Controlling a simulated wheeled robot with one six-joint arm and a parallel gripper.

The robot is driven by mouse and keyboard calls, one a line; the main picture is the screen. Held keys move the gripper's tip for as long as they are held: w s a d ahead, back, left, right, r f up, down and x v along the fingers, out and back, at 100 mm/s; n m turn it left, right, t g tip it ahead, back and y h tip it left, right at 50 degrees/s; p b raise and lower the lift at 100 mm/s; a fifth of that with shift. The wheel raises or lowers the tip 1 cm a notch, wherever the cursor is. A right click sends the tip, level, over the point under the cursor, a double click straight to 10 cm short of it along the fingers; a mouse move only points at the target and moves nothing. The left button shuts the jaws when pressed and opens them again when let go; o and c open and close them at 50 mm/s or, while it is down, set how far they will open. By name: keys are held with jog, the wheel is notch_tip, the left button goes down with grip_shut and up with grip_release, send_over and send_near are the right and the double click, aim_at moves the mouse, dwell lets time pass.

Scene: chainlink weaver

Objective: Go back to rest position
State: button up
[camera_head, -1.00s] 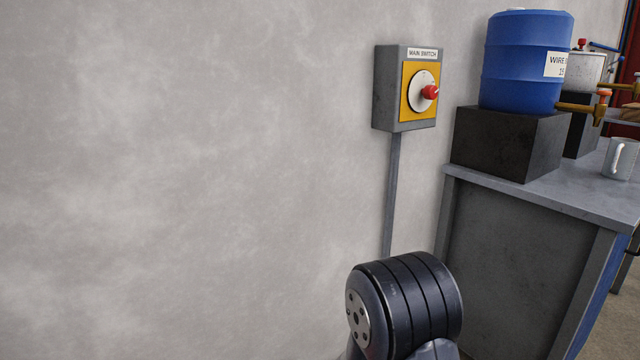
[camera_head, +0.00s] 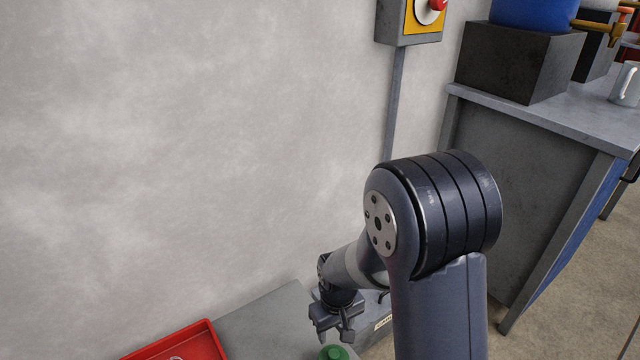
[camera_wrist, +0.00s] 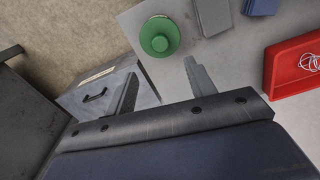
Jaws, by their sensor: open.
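My gripper (camera_head: 334,326) hangs low in the head view, below my arm's bend. In the wrist view my gripper (camera_wrist: 160,88) shows its two fingers spread apart with nothing between them. Below it lie a grey surface's edge and a grey box with a handle (camera_wrist: 110,95). A green round object (camera_wrist: 159,36) stands on the grey surface, just beyond the fingers and apart from them.
A red tray (camera_head: 190,344) with thin wire in it sits on the grey surface (camera_head: 262,330) by the wall. A workbench (camera_head: 560,125) with a black block (camera_head: 515,60) and blue barrel (camera_head: 535,12) stands right. A switch box (camera_head: 398,22) hangs on the wall.

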aim_at(334, 353)
notch_tip(334, 353, down, 11)
jog(key=b, duration=0.3)
notch_tip(334, 353, up, 9)
jog(key=p, duration=0.6)
jog(key=shift+f, duration=0.15)
jog(key=w+d+r+m+p, duration=0.1)
jog(key=d+r+p, duration=0.5)
jog(key=p, duration=0.8)
jog(key=w+d+r+m+p, duration=0.1)
jog(key=d+r+m+p, duration=0.3)
jog(key=r+p, duration=0.6)
jog(key=shift+w+d+r+p, duration=0.25)
jog(key=shift+d+p, duration=0.65)
jog(key=shift+p, duration=1.2)
jog(key=shift+w+f, duration=0.1)
jog(key=shift+f, duration=0.05)
